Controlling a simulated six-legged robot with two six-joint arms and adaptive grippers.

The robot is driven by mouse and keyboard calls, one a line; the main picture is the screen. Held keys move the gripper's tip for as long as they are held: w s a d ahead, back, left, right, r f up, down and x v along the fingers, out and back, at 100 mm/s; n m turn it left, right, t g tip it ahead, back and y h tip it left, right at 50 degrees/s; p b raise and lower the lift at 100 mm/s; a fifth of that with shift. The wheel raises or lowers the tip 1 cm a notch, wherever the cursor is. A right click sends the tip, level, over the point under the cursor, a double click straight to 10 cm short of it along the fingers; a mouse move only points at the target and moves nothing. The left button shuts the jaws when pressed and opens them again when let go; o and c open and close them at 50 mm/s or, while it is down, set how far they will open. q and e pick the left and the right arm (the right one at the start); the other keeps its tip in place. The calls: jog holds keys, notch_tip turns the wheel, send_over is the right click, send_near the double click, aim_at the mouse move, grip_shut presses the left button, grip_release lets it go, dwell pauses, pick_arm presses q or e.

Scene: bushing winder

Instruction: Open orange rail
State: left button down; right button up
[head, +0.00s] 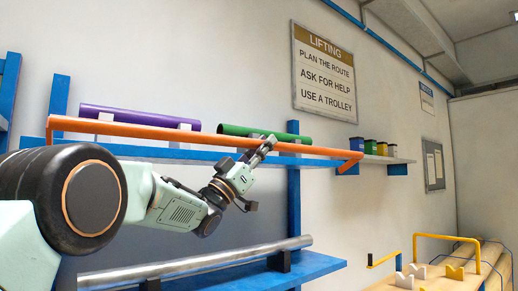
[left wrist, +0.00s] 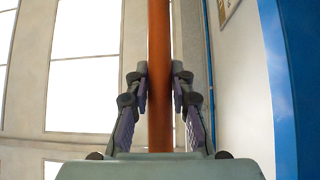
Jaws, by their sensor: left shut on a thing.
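The orange rail (head: 205,134) runs along the front of the upper blue shelf in the head view, with a bent end at each side. My left gripper (head: 268,143) reaches up to the rail right of its middle and is shut on it. In the left wrist view the rail (left wrist: 159,80) passes upright between the two fingers of my left gripper (left wrist: 159,88). My right gripper is not in view.
Behind the rail a purple tube (head: 140,115) and a green tube (head: 262,134) lie on the blue shelf (head: 170,153). A metal bar (head: 200,262) lies on a lower shelf. A yellow frame (head: 447,237) stands at the lower right.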

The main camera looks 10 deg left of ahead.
pick_arm(q)
jog(key=m+g+h, duration=0.1)
jog(key=f+m+g, duration=0.1)
jog(key=m, duration=0.1)
jog(key=shift+s+d+f+h, duration=0.1)
jog(key=shift+d+f+h, duration=0.05)
jog(key=shift+h, duration=0.25)
jog(key=shift+s+d+f+m+g+b, duration=0.2)
jog(key=shift+f+m+g+b, duration=0.1)
jog(key=shift+f+b, duration=0.25)
jog(key=c, duration=1.1)
grip_release()
jog(key=shift+c, duration=0.2)
jog(key=v, duration=1.2)
